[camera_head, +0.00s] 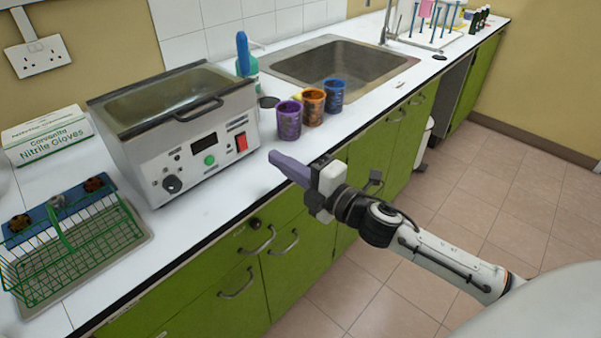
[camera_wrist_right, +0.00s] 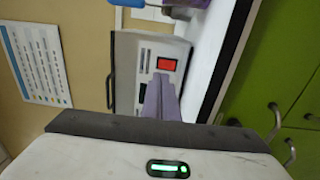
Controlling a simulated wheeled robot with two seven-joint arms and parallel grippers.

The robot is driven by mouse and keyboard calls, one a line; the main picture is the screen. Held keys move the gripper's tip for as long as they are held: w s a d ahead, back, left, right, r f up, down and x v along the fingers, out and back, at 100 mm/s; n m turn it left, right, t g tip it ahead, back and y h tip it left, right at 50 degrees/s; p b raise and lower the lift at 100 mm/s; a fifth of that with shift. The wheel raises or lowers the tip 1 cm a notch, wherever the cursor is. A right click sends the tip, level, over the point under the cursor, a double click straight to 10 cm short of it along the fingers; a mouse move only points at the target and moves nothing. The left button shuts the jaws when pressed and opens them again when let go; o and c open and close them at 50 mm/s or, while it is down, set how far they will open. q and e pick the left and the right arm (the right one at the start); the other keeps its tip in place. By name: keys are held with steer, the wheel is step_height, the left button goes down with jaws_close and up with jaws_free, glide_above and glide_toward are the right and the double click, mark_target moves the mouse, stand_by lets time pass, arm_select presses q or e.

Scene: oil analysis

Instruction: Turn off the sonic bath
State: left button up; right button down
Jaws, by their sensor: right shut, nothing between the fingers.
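The sonic bath (camera_head: 180,130) is a grey metal box with an open basin on top, standing on the white counter. Its front panel has a black knob, a green button (camera_head: 210,160), a dark display and a red switch (camera_head: 241,142) at the right end. My right gripper (camera_head: 274,157) is shut and empty, in front of the panel and to the right of the red switch, apart from it. In the right wrist view the purple-grey fingers point at the panel, with the red switch (camera_wrist_right: 167,64) just beyond their tips. My left gripper is not in view.
Purple, orange and blue cups (camera_head: 289,120) stand right of the bath, before the sink (camera_head: 335,62). A green wire basket (camera_head: 75,245) and a glove box (camera_head: 47,135) are at the left. The counter strip before the panel is clear.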

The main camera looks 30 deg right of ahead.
steer(key=shift+v, duration=2.45)
steer(key=s+a+f+m+g+h, duration=0.1)
steer(key=s+f+m+g, duration=0.2)
steer(key=f, duration=0.4)
steer(key=s+a+f+m+h, duration=0.1)
steer(key=s+f+m, duration=0.3)
steer(key=f+m, duration=0.15)
steer(key=s+f+m+g+h, duration=0.1)
steer(key=s+f+m+g, duration=0.2)
steer(key=f, duration=0.4)
steer(key=s+a+f+m+g, duration=0.1)
steer(key=s+a+f+m, duration=0.2)
steer(key=s+f+m, duration=0.1)
steer(key=s+a+f+m+g, duration=0.1)
steer(key=s+a+f+m, duration=0.3)
steer(key=s+f, duration=0.3)
steer(key=shift+s+f+g, duration=0.2)
steer(key=shift+s+g, duration=0.2)
steer(key=shift+s, duration=0.45)
